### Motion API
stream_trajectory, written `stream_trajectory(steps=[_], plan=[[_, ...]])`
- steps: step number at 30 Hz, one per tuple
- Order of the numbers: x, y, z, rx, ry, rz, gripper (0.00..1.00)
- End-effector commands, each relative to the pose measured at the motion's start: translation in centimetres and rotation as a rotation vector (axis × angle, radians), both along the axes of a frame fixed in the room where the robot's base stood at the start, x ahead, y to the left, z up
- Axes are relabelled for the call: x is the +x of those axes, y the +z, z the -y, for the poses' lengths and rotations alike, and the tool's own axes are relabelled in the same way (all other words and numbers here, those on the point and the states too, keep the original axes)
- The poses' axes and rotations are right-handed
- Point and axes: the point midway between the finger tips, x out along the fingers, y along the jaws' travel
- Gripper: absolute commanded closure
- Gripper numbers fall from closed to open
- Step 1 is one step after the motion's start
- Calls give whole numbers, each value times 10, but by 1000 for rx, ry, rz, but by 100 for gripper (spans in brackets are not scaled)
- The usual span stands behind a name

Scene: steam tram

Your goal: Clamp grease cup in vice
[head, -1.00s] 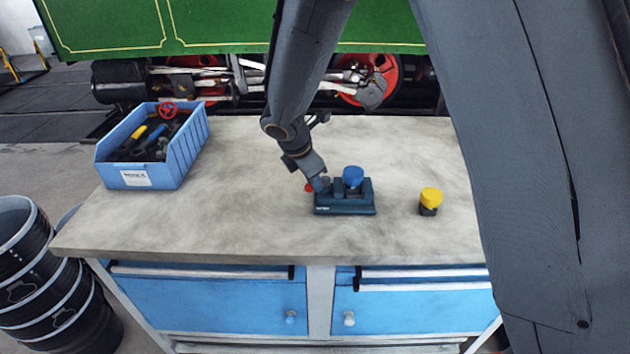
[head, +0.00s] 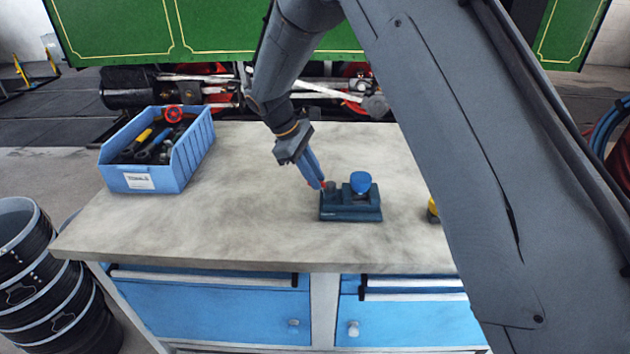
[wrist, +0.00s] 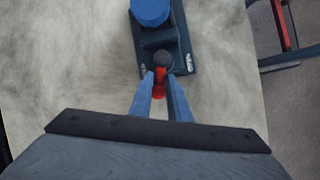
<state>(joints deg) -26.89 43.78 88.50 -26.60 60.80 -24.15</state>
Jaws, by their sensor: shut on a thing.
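A dark blue vice (head: 350,214) stands on the workbench. A cup with a blue cap (head: 361,183) sits upright at its jaws; the cap also shows at the top of the wrist view (wrist: 151,10). My gripper (head: 321,186) reaches down to the vice's left end. In the wrist view its two blue fingers (wrist: 160,85) are shut on a small red handle (wrist: 160,76) beside the vice's dark round knob (wrist: 162,58). The fingers hide part of the handle. A yellow-capped cup (head: 432,210) stands right of the vice, mostly hidden by my arm.
A blue bin (head: 140,180) with tools and a red wheel stands at the bench's back left. The bench top (head: 220,220) is clear between bin and vice. Black drums (head: 50,290) stand on the floor at left. The green tram is behind the bench.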

Motion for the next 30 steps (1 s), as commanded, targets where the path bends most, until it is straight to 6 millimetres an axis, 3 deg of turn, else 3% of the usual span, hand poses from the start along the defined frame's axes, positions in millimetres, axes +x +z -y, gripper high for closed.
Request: stream_trajectory(steps=[15, 30], plan=[[19, -1, 6, 6, -399, 6, 100], [24, 0, 9, 8, -517, 8, 100]])
